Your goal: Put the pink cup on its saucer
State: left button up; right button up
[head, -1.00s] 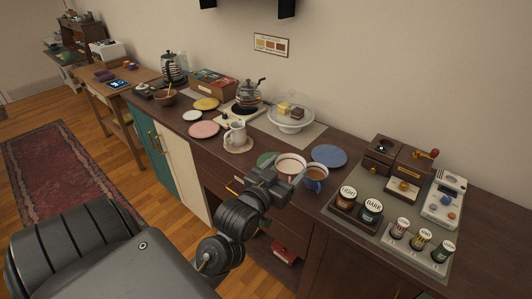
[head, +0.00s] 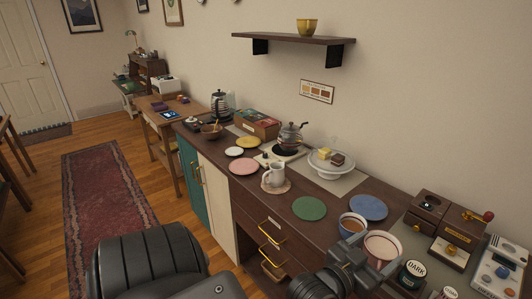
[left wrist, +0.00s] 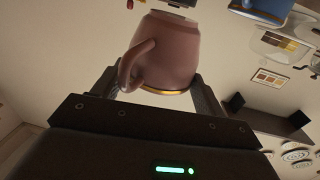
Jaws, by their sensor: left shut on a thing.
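The pink cup (head: 383,245) is held in my left gripper (head: 367,264), at the front right of the counter in the head view. In the left wrist view the pink cup (left wrist: 167,55), with its handle and a gold band, sits between the two fingers. The cup looks raised off the counter. The pink saucer (head: 243,166) lies flat and empty farther left along the counter, near the yellow and white saucers. My right gripper is not in view.
A blue cup (head: 352,225) stands just left of the held cup. Green (head: 309,208) and blue (head: 368,207) saucers lie empty behind. A pale mug (head: 275,174) on a mat stands near the pink saucer. A cake stand (head: 330,164) and kettle (head: 290,135) stand at the back.

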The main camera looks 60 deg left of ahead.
aim_at(244, 167)
jog(key=z, duration=1.85)
jog(key=k, duration=1.4)
jog(key=u, duration=2.05)
jog(key=i, duration=0.5)
